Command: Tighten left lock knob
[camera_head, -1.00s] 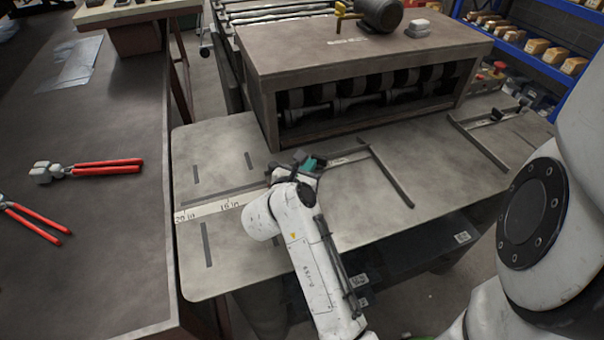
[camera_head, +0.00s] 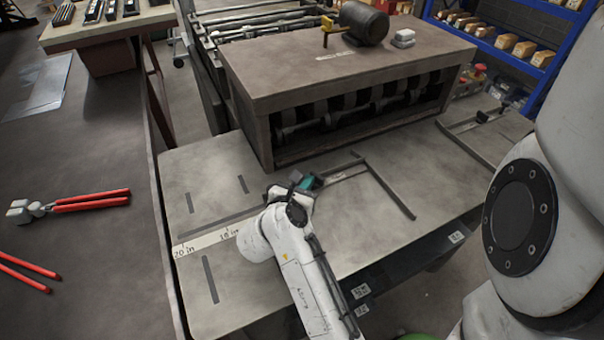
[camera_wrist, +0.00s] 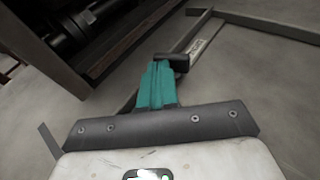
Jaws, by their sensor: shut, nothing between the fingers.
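My gripper (camera_wrist: 157,88) has teal fingers, closed together, at the centre of the wrist view. A small black piece, which looks like the left lock knob (camera_wrist: 174,62), is right at the fingertips; I cannot tell whether they touch. In the head view my gripper (camera_head: 307,184) is over the left end of the near guide frame (camera_head: 388,188), and my white arm and wrist hide most of that spot. The knob cannot be made out there. The guide frame also shows in the wrist view (camera_wrist: 265,24), with a short scale strip beside the black piece.
The roller machine housing (camera_head: 270,140) stands behind the grey table (camera_head: 215,165). A second guide frame (camera_head: 465,145) with a dark knob (camera_head: 483,117) is at the right. A printed scale (camera_head: 205,241) lies at the left. Red-handled tools (camera_head: 90,202) lie on the left bench.

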